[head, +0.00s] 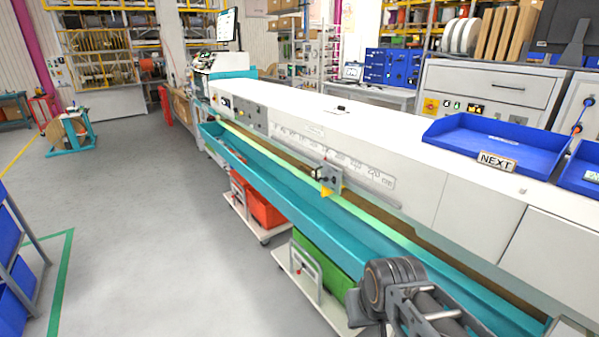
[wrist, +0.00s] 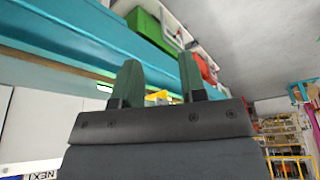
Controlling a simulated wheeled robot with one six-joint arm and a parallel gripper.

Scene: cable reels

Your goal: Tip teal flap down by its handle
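The long teal flap (head: 280,178) runs along the front of the white machine in the head view and looks like the outer wall of a trough. It also crosses the upper left of the wrist view (wrist: 75,35), where the picture is turned nearly upside down. I cannot make out a separate handle on it. My gripper (wrist: 158,70) is open in the wrist view, with its two dark green fingers apart and nothing seen between them. Its fingers overlap the teal edge in the picture; I see no clear contact. In the head view my arm hides the flap's near part.
A grey bracket with a yellow tip (head: 328,181) sits on the scale rail above the trough. A green bin (head: 322,268) and red bins (head: 264,207) stand on low trolleys underneath. A blue tray (head: 497,141) lies on the machine top.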

